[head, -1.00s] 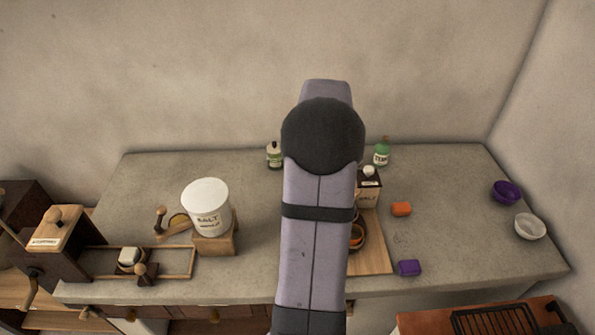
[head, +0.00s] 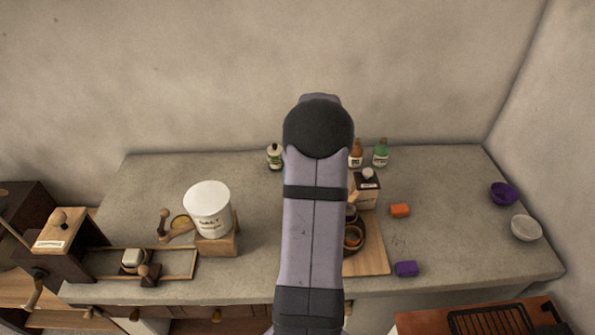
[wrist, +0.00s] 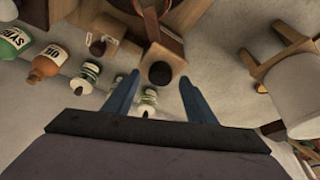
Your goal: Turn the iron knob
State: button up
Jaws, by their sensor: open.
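A dark round knob (wrist: 161,73), which I take for the iron knob, sits on a small wooden block (wrist: 159,55) in the wrist view. My gripper (wrist: 160,77) is open, with its two blue fingers apart. The knob shows between the fingertips in the picture; I cannot tell how far it is from them, and no contact is clear. In the head view my own arm hides the knob and the gripper.
A white salt canister (head: 208,207) stands on a wooden stand left of my arm. Right of it are a carton (head: 364,190), bottles (head: 380,155) and a wooden board (head: 371,257).

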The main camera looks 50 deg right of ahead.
jog(key=shift+w+f, duration=0.2)
jog(key=shift+f, duration=0.3)
jog(key=c, duration=1)
jog(key=shift+c, duration=0.2)
jog(key=shift+r+m+p, duration=0.1)
jog(key=shift+m+p, duration=0.2)
jog(key=shift+p, duration=0.1)
